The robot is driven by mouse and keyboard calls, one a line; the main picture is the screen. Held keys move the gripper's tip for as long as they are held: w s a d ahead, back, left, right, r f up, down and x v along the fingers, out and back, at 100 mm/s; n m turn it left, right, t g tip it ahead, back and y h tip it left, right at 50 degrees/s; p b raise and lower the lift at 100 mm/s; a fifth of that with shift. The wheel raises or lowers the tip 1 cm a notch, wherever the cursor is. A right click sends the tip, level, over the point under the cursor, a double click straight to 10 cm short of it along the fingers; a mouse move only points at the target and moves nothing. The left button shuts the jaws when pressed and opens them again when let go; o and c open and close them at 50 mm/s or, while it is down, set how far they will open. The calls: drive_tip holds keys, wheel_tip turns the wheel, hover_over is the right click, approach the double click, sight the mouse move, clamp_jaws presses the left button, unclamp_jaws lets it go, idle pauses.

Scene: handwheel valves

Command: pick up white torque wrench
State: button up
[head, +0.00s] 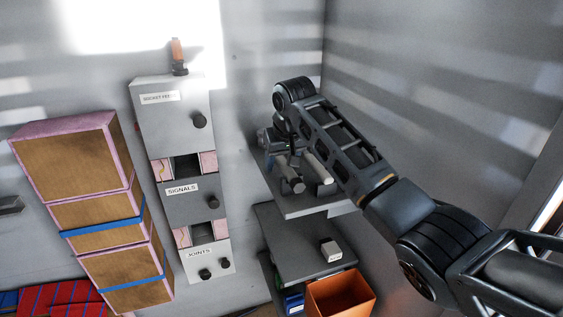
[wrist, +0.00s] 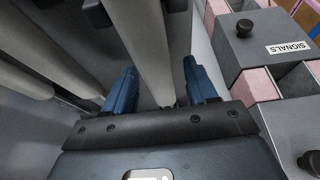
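Several bar-like tools lie on the upper shelf (head: 310,207) in the head view. Two pale grey ones show, a left bar (head: 289,180) and a right bar (head: 318,168); I cannot tell for sure which is the white torque wrench. My gripper (head: 276,142) is over this shelf, partly hidden among the tools and my arm. In the wrist view my gripper (wrist: 160,88) has its blue fingers apart. A pale grey bar (wrist: 142,38) runs into the space between them, with gaps visible on both sides. Its far end is cut off.
More grey bars (wrist: 80,30) lie close left of the fingers. A drawer cabinet (head: 172,115) labelled SIGNALS stands to the left. Below are a lower shelf (head: 290,240) with a small white box (head: 331,250) and an orange bin (head: 341,294). Walls are close behind.

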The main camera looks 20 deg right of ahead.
clamp_jaws()
idle(0.3)
drive_tip(key=shift+r, duration=0.15)
